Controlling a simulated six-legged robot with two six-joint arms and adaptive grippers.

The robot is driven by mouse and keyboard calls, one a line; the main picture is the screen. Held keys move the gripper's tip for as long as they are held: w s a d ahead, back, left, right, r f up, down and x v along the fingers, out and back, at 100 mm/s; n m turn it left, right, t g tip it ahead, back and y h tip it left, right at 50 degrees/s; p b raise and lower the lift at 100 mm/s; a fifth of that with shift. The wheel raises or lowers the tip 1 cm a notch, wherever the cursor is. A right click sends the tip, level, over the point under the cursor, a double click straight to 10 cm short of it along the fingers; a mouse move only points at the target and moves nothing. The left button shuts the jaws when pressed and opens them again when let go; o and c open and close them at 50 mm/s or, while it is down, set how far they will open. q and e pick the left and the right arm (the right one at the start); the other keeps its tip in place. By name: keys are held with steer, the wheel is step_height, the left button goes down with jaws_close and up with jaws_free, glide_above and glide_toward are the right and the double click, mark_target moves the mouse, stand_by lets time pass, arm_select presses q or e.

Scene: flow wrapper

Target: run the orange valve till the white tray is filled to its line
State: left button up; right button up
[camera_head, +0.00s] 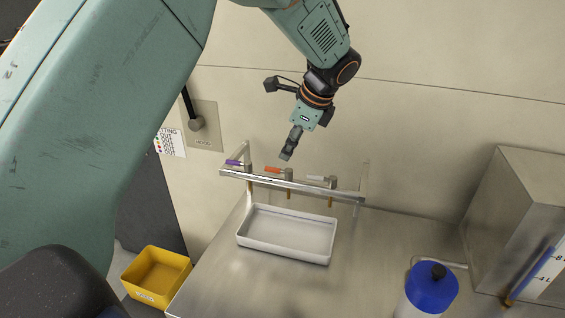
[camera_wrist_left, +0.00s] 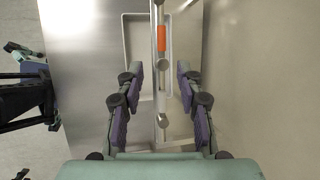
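The orange valve (camera_head: 273,169) is on a metal rail above the tray, its handle lying along the rail. In the wrist view its orange handle (camera_wrist_left: 161,38) shows ahead of and between the fingers, apart from them. The white tray (camera_head: 288,256) stands on the steel table under the spouts. Its inside looks white and bare; I cannot make out a fill line, and I see no stream. My left gripper (camera_head: 287,156) hangs just above the orange valve, pointing down. My right gripper is not in view.
A purple valve (camera_head: 233,162) and a pale valve (camera_head: 316,178) flank the orange one on the rail (camera_head: 290,184). A yellow bin (camera_head: 156,276) is at the lower left. The wall is close behind.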

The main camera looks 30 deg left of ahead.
mark_target(277, 169)
arm_select(q)
steer(key=x, duration=0.6)
steer(key=shift+w+a+f, duration=0.2)
steer(key=shift+a+f, duration=0.2)
steer(key=shift+f, duration=0.3)
steer(key=shift+a+f, duration=0.15)
steer(key=shift+a, duration=0.1)
steer(key=shift+f, duration=0.1)
steer(key=shift+c, duration=0.2)
steer(key=shift+w, duration=0.1)
steer(key=shift+c, duration=2.2)
jaws_close()
